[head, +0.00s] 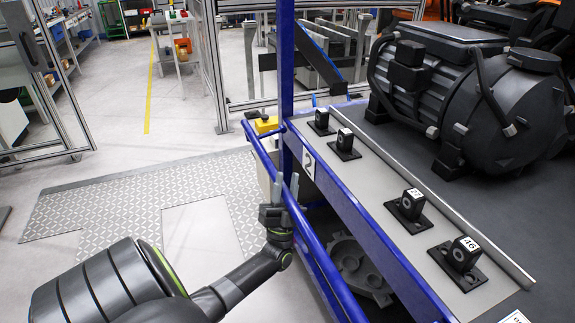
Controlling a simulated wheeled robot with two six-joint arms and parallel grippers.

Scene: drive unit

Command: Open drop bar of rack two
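My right gripper is not in view.
A round grey casting (358,268) lies low inside the rack. A yellow-topped box (266,125) is behind the tube. A metal floor plate (140,200) and open floor lie left.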

